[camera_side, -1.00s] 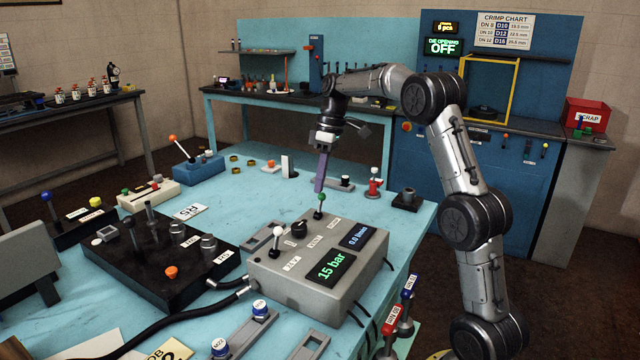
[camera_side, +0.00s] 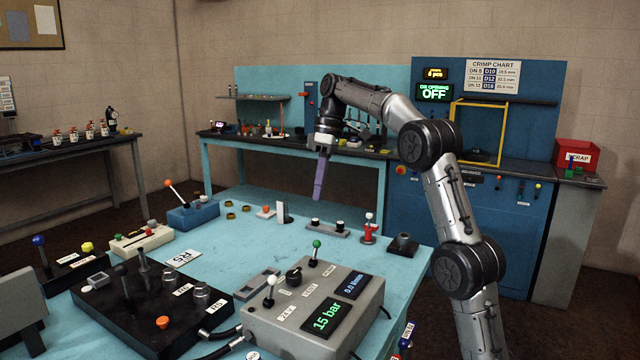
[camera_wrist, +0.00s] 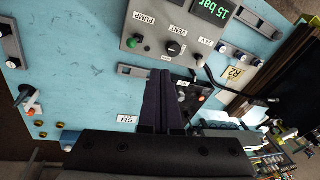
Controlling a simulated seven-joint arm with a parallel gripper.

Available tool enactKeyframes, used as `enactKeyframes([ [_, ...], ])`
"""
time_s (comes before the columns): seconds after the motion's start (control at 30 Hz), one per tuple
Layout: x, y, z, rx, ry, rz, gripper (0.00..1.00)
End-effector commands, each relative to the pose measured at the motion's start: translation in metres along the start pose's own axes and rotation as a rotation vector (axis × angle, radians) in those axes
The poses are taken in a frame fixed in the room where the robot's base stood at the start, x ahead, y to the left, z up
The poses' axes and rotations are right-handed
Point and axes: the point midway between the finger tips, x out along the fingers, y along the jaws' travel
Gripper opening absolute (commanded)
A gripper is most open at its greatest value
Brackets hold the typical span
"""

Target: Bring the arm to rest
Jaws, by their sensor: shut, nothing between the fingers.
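My gripper (camera_side: 319,180) hangs above the light-blue bench (camera_side: 250,214) in the side view, its purple fingers pointing down. The fingers are together and nothing is between them. In the wrist view my gripper (camera_wrist: 163,90) also shows shut, with its fingers over the bench near the black manifold block. The gripper is clear of the bench and touches nothing. The grey test unit (camera_side: 315,310), with a green-knobbed lever (camera_side: 316,246) and a display reading 15 bar, stands in front of and below it.
The black manifold block (camera_side: 150,308) lies front left. The blue press station (camera_side: 470,220) reads OFF behind. The red scrap bin (camera_side: 577,157) is far right. The bench middle is fairly open.

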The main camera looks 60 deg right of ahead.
Motion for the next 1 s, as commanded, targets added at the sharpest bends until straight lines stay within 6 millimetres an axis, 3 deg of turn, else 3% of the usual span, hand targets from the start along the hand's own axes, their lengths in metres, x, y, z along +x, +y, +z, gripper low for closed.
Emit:
enactKeyframes([
  [0.2, -0.011, 0.001, 0.001, 0.000, 0.000, 0.000, 0.00],
  [0.73, -0.011, -0.001, -0.001, -0.005, -0.001, -0.001, 0.00],
  [0.87, -0.029, -0.027, -0.009, -0.058, 0.025, 0.031, 0.00],
  [1.0, -0.053, -0.091, -0.001, -0.150, 0.044, 0.060, 0.00],
])
